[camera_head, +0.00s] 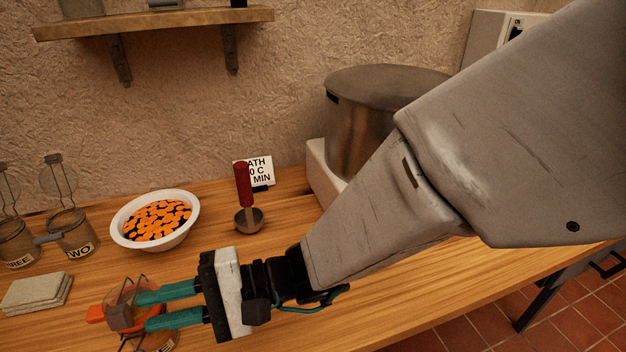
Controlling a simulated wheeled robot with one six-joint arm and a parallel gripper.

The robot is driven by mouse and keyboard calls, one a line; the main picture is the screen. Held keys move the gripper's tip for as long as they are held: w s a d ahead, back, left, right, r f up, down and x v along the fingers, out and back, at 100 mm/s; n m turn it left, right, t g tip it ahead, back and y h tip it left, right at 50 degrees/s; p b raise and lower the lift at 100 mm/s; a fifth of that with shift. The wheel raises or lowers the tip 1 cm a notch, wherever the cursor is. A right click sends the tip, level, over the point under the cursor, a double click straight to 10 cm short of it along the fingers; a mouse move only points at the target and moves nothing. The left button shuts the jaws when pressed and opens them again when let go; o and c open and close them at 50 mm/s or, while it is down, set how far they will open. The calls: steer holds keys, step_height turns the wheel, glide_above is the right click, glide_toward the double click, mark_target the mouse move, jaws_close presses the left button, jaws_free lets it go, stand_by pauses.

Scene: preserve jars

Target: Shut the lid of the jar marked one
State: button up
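A glass jar with an orange seal (96,313) stands at the front left of the table, partly cut off by the bottom edge. Its label is not readable here, so I cannot tell if it is marked one. A clear glass lid (121,291) with wire shows at its top; I cannot tell how far it is tilted. My gripper (141,309) reaches in from the right, its two teal fingers apart at the lid and seal. Whether they touch or hold the lid is unclear. The fingers hide part of the jar.
Jars marked two (72,236) and three (17,243) stand at the left with lids up. A bowl of orange slices (119,233), a ladle (249,220), folded cloths (36,294) and a large pot (352,130) are around. Bare table (440,290) lies at right.

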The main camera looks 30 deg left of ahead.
steer(key=r+n, duration=0.1)
steer(key=r+n+h, duration=0.1)
steer(key=r, duration=0.1)
steer(key=a+r+n, duration=0.1)
steer(key=r, duration=0.1)
steer(key=shift+s+g, duration=0.2)
steer(key=shift+g, duration=0.2)
jaws_close()
step_height(320, 180, up, 10)
steer(key=w+n+t+h, duration=0.2)
steer(key=n+t+h, duration=0.3)
steer(key=n, duration=0.9)
steer(key=n+t+h, duration=0.1)
steer(key=n, duration=0.4)
glide_above(106, 312)
steer(key=w, duration=0.3)
steer(key=f, duration=0.5)
steer(key=d+f, duration=0.1)
steer(key=f, duration=0.1)
steer(key=shift+f, duration=0.25)
step_height(106, 312, down, 2)
steer(key=shift+s+d+f, duration=0.1)
steer(key=shift+d+f, duration=0.05)
steer(key=shift+f, duration=0.05)
steer(key=shift+s+d+f, duration=0.1)
steer(key=shift+f, duration=0.6)
